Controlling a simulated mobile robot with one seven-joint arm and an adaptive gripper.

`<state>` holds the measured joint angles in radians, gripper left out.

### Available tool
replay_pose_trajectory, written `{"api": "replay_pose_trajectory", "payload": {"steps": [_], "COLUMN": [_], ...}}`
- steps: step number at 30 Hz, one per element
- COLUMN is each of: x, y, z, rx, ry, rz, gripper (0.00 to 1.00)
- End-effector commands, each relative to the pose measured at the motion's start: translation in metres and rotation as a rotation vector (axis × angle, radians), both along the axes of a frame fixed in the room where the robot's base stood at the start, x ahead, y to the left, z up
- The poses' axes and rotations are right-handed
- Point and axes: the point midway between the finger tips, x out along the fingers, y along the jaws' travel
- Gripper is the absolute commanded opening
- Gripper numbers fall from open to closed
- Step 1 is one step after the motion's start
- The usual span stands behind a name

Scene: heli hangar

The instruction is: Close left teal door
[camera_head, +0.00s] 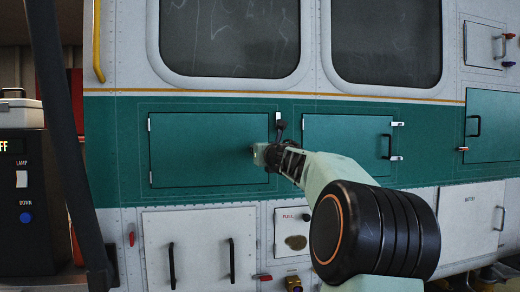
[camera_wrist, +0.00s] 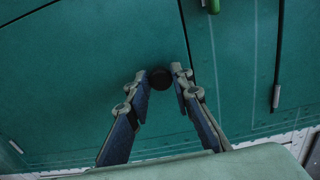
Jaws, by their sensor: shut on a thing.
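The left teal door (camera_head: 205,150) is a wide panel in the green band of the helicopter's side. It looks flush or nearly flush in the head view; a small gap cannot be ruled out. My gripper (camera_head: 262,155) is at its right edge and hides part of that edge. In the wrist view the door surface (camera_wrist: 70,75) fills the left side, with its edge line running just right of my fingertips. My gripper (camera_wrist: 160,77) is shut on a dark round part (camera_wrist: 160,79), probably the door's handle, which shows between the fingertips.
A middle teal door (camera_head: 340,140) with a black handle (camera_head: 388,146) is just right of my gripper. Another teal door (camera_head: 493,125) is farther right. White panels (camera_head: 200,245) lie below. A dark control box (camera_head: 30,200) and a dark post (camera_head: 65,130) stand at left.

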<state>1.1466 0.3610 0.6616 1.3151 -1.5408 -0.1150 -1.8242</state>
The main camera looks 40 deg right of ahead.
Motion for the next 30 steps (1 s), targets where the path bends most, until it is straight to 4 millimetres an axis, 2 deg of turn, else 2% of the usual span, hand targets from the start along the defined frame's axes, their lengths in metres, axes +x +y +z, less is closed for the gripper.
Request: {"api": "replay_pose_trajectory", "payload": {"steps": [1, 3, 4, 9, 20, 30], "x": [0.0, 0.0, 0.0, 0.0, -0.003, -0.035], "y": [0.001, 0.001, 0.002, 0.001, 0.001, 0.016], "z": [0.009, 0.009, 0.009, 0.007, 0.004, 0.004], "rx": [-0.004, -0.003, -0.003, -0.002, 0.0, -0.004], "ry": [-0.011, -0.013, -0.013, -0.009, -0.006, -0.004], "rz": [0.002, 0.002, 0.002, 0.001, 0.0, -0.001], "gripper": [0.0, 0.0, 0.22, 0.38, 0.38, 0.38]}}
